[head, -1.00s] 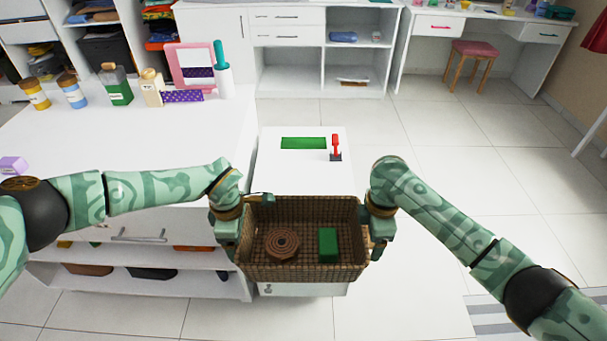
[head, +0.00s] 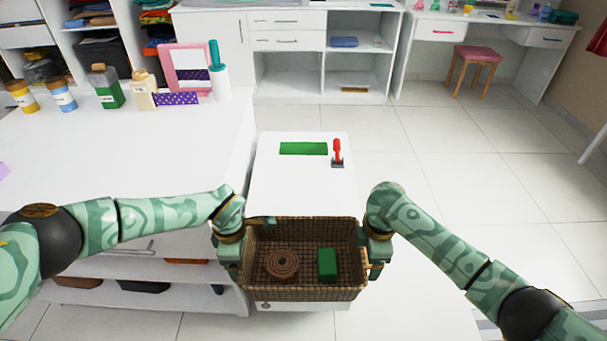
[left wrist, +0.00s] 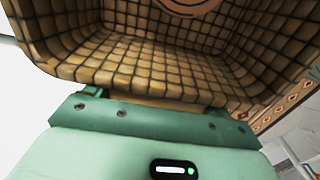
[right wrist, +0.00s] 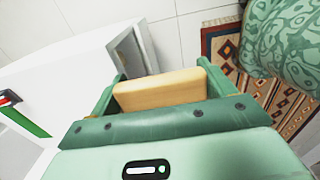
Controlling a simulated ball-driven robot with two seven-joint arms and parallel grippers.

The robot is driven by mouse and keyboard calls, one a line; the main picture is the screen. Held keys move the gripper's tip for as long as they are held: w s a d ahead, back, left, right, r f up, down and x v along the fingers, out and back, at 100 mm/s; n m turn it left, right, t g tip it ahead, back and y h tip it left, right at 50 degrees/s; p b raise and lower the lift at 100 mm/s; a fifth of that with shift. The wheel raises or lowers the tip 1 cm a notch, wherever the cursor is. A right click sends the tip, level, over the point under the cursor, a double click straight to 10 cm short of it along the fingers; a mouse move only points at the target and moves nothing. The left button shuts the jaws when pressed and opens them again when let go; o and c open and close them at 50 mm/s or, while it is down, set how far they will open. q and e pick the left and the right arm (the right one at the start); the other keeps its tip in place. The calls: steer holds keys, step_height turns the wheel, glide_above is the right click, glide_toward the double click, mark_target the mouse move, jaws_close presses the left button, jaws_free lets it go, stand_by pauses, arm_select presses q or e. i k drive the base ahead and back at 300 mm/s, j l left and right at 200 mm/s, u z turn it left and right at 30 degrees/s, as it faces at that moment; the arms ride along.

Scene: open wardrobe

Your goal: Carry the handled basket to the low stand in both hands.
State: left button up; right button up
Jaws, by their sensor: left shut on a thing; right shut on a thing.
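The brown woven basket (head: 303,293) is held level between my two grippers in the head view. It contains a coiled brown item (head: 281,263) and a green block (head: 327,264). My left gripper (head: 240,262) is shut at its left side; the left wrist view shows the basket wall (left wrist: 150,75) close above the jaws. My right gripper (head: 370,262) is shut on the right handle, a pale bar (right wrist: 160,90) in the right wrist view. A white low unit (head: 270,190), possibly the low stand, is behind and partly hidden by the basket. I cannot tell whether they touch.
The unit's top bears a green patch (head: 303,148) and a red lever (head: 337,152). A white counter (head: 120,150) with bottles and a pink frame stands close on the left. Tiled floor (head: 470,190) is open to the right. A patterned rug (right wrist: 220,55) shows in the right wrist view.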

mark_target(304, 202)
steer(key=i, duration=0.9)
